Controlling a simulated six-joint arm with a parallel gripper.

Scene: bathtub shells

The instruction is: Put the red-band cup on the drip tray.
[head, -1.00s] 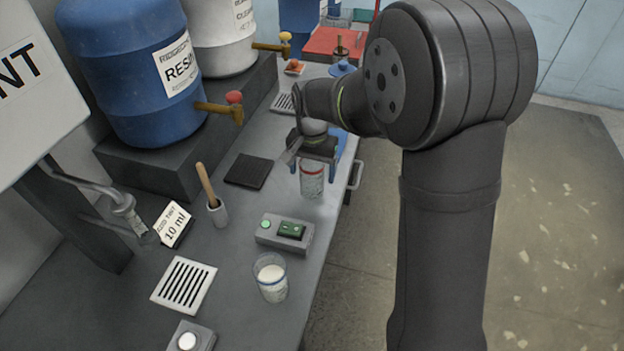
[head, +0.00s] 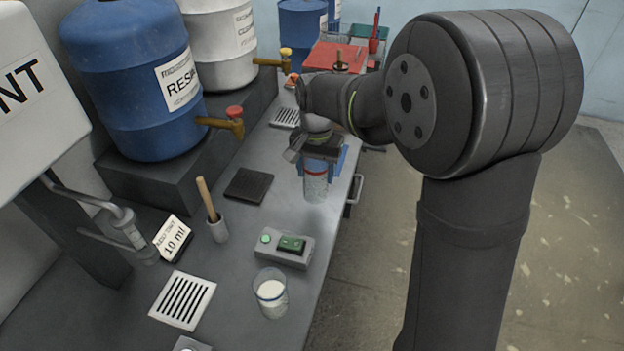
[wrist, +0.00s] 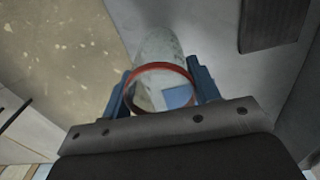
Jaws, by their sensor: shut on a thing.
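My gripper (head: 318,165) is shut on the red-band cup (head: 315,187), a clear upright cup with a red band at its rim. The blue fingers stand on either side of the rim. The red band shows as a ring in the wrist view (wrist: 162,66). The cup is near the counter's right edge; its contact with the counter is unclear. A dark square slab (head: 248,185) lies to its left, a white slotted plate (head: 183,300) at the near left, and another slotted plate (head: 286,118) farther back. Which one is the drip tray is not marked.
A pestle in a small pot (head: 217,228) and a 10 ml sign (head: 173,238) are on the left. Barrels with taps (head: 140,80) stand on the raised step behind.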

